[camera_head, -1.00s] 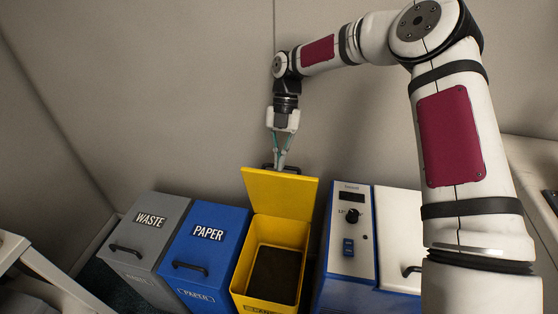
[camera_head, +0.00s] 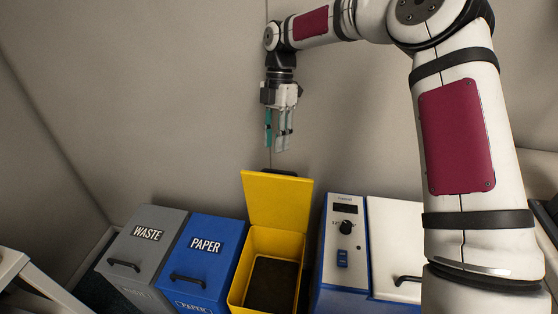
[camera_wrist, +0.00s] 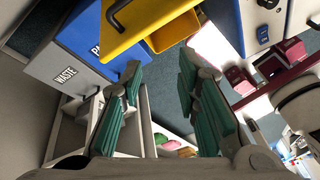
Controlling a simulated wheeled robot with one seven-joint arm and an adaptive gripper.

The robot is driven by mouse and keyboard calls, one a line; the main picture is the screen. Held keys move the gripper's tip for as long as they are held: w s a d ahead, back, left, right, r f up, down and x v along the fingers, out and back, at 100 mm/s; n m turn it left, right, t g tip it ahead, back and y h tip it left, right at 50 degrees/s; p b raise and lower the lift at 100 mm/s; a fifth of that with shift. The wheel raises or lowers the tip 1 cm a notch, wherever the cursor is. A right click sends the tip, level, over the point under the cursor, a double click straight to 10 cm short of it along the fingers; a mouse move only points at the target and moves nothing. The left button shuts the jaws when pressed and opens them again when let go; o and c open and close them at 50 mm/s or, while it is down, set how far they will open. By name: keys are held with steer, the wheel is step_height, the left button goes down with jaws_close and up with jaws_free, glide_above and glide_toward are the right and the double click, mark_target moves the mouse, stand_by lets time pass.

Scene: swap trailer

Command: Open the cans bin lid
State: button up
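The yellow bin (camera_head: 237,296) stands between the blue paper bin and the blue-and-white machine. Its lid (camera_head: 278,200) stands raised at the back, and the dark inside of the bin shows. The lid's black handle sits at its top edge (camera_head: 281,172). My gripper (camera_head: 278,146) is above and behind the raised lid, apart from it, fingers pointing down. In the wrist view, my gripper (camera_wrist: 160,100) has its teal fingers spread with nothing between them, and the yellow lid (camera_wrist: 150,18) with its handle is beyond them. The bin's front label is mostly cut off.
A grey waste bin (camera_head: 144,234) and a blue paper bin (camera_head: 206,245), both with shut lids, stand to the left. A machine with a dial (camera_head: 345,228) stands to the right. The wall is close behind. A light table corner (camera_head: 12,268) shows at lower left.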

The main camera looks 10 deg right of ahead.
steer(key=w+d+r+m+t+h+p, duration=0.1)
steer(key=w+d+r+m+t+p, duration=0.2)
steer(key=m, duration=0.9)
steer(key=f, duration=0.4)
steer(key=a+f, duration=0.1)
steer(key=f, duration=0.9)
steer(key=shift+s+a+f, duration=0.15)
steer(key=shift+a+f, duration=0.1)
steer(key=shift+c, duration=0.6)
jaws_close()
